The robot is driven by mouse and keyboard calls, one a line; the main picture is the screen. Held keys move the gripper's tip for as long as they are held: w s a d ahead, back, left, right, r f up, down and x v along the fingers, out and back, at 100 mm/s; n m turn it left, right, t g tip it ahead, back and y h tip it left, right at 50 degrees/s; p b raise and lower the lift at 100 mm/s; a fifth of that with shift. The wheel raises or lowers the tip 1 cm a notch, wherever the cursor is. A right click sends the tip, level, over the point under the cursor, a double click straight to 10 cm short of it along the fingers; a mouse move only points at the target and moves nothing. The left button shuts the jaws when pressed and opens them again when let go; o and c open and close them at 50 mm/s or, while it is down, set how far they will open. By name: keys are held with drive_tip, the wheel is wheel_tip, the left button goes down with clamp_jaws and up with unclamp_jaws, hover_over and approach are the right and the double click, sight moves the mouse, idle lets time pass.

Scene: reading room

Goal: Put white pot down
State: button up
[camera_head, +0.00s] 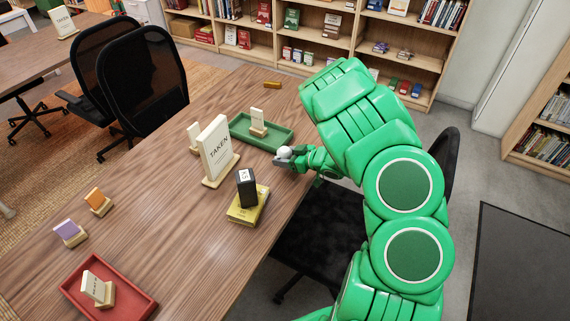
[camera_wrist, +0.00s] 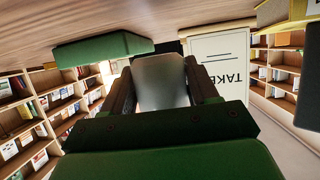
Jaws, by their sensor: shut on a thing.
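The white pot (camera_head: 284,152) is a small rounded white piece at the near right side of the green tray, over the table's right edge area. My gripper (camera_head: 287,160) is shut on it, reaching in from the right. In the wrist view the pot (camera_wrist: 162,80) fills the space between the two dark fingers (camera_wrist: 160,92). That view is upside down, with the tabletop along its top. I cannot tell whether the pot's base touches the table.
A green tray (camera_head: 284,139) with a small stand lies just behind. The TAKEN sign (camera_head: 216,148) stands to the left. A black block (camera_head: 246,188) sits on a yellow book (camera_head: 238,213) nearer. A red tray (camera_head: 134,303) lies at the front. The wooden table (camera_head: 160,205) is clear between them.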

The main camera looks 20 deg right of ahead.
sight(285, 170)
drive_tip(key=shift+f, duration=1.75)
drive_tip(key=shift+f, duration=0.25)
drive_tip(key=o, duration=1.1)
drive_tip(key=v, duration=0.6)
drive_tip(key=shift+w+d+f, duration=0.1)
drive_tip(key=shift+d+f, duration=0.15)
drive_tip(key=shift+d, duration=0.2)
drive_tip(key=shift+v, duration=0.85)
